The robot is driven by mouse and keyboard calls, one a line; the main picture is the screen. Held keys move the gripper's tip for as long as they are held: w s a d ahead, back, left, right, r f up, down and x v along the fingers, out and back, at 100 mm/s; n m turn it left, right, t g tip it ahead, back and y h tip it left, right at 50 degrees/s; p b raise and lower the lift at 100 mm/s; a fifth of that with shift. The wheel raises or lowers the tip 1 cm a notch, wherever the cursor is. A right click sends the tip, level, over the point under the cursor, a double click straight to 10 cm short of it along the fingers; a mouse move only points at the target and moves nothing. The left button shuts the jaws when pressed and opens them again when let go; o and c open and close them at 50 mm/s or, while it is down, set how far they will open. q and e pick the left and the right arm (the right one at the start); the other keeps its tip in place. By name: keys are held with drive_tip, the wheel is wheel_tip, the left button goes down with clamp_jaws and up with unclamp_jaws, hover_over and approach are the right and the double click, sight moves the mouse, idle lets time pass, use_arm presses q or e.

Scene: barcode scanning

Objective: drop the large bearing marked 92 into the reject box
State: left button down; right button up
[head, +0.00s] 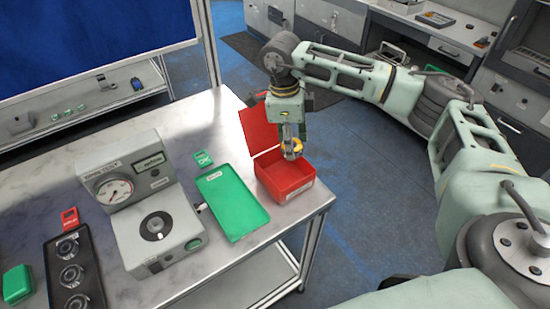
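The red reject box (286,188) stands at the right end of the table with its lid raised at the back. My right gripper (293,148) points down over the box's back edge. It appears shut on a small round metal piece with a yellow part (291,152), which looks like the large bearing. The mark 92 cannot be read. The held piece is above the box opening, and the fingers hide part of it. The visible floor of the box looks empty. My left gripper is not in view.
A green tray (233,205) lies left of the box, with a green OK sign (203,159) behind it. A dial gauge station (150,215) stands further left. A black tray (93,283) holds several bearings beside a green box (17,284) and a red sign (70,217).

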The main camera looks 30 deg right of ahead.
drive_tip(key=o, duration=1.5)
drive_tip(key=r, duration=0.8)
drive_tip(key=w+a+r, duration=0.1)
drive_tip(key=r, duration=0.3)
drive_tip(key=shift+a, duration=0.1)
drive_tip(key=shift+f, duration=0.1)
